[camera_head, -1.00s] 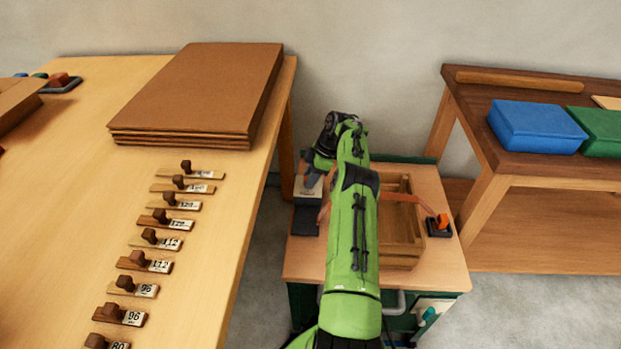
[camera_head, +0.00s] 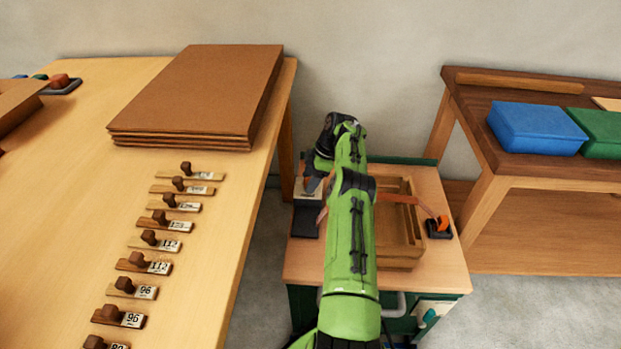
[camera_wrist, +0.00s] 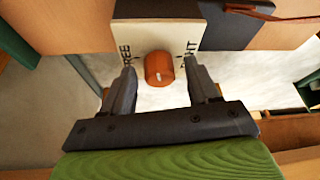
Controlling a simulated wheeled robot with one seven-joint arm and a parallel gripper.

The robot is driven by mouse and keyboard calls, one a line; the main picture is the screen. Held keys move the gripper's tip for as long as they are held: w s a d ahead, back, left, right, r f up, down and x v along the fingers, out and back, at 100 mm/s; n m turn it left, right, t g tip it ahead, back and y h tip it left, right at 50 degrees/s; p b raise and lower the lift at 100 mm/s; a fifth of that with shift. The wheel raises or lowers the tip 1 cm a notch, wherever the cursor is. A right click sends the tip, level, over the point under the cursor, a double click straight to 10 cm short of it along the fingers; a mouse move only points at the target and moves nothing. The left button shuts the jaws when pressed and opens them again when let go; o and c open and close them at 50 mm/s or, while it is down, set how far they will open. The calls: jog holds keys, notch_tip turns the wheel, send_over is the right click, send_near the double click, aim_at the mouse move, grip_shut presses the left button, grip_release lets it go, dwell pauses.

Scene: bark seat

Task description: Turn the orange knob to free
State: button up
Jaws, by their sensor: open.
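The orange knob (camera_wrist: 159,68) sits on a pale panel (camera_wrist: 150,32) in the wrist view. The panel reads FREE on the left and what looks like TIGHT on the right, partly covered by a finger. A small pale mark shows on the knob's face. My gripper (camera_wrist: 158,69) is open, with one dark finger on each side of the knob and visible gaps between. In the head view my gripper (camera_head: 312,180) is over the pale panel (camera_head: 307,194) at the small bench's left side, and my arm hides part of it.
A wooden tray (camera_head: 418,245) stands on the small bench (camera_head: 448,270), right of my arm. A small dark block with an orange part (camera_head: 439,229) is farther right. The large table (camera_head: 75,200) with brown boards (camera_head: 200,90) is on the left. A blue box (camera_head: 538,128) is on the right table.

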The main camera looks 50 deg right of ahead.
notch_tip(320, 180, up, 10)
jog(key=p, duration=0.4)
jog(key=shift+p, duration=0.35)
